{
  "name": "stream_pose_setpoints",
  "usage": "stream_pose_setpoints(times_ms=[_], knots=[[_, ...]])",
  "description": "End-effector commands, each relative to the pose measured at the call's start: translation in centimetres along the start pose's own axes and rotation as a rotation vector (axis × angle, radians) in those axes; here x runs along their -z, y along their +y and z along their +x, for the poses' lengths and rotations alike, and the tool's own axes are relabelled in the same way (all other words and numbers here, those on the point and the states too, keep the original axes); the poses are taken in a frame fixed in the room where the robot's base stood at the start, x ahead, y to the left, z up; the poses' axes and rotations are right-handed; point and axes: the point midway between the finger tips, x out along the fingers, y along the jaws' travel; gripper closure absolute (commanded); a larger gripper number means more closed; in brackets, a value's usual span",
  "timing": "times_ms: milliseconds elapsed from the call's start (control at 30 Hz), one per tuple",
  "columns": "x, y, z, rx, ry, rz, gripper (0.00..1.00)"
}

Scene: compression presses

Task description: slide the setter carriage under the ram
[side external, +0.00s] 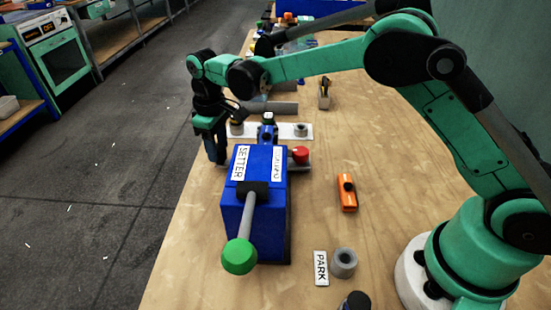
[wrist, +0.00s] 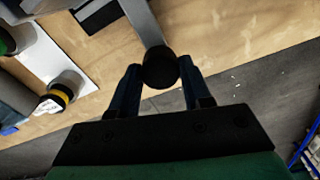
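A blue press labelled SETTER (side external: 250,205) stands on the wooden table in the side external view. A grey lever with a green knob (side external: 239,256) sticks out of its near side. My gripper (side external: 216,155) points down at the left of the press, by the table's left edge. In the wrist view a black round knob (wrist: 160,68) on a grey bar (wrist: 143,20) lies between the fingertips of my gripper (wrist: 160,72). The knob fills the gap, but I cannot tell whether the fingers press on it. I cannot make out the carriage itself clearly.
A white plate (side external: 296,131) with small round parts lies behind the press. A red knob (side external: 300,154) is at its right. An orange block (side external: 347,193), a PARK label (side external: 321,268) and a grey ring (side external: 343,263) lie to the right. The floor is left of the table.

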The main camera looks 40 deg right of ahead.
Motion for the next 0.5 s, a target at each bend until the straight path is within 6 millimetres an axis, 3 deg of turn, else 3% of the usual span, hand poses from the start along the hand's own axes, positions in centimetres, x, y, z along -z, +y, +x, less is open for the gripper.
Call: stream_pose_setpoints(times_ms=[267, 500], knots=[[0.0, -0.1, 0.0, 0.000, 0.000, 0.000, 1.00], [-0.8, -3.4, -0.1, 0.001, 0.001, -0.004, 1.00]])
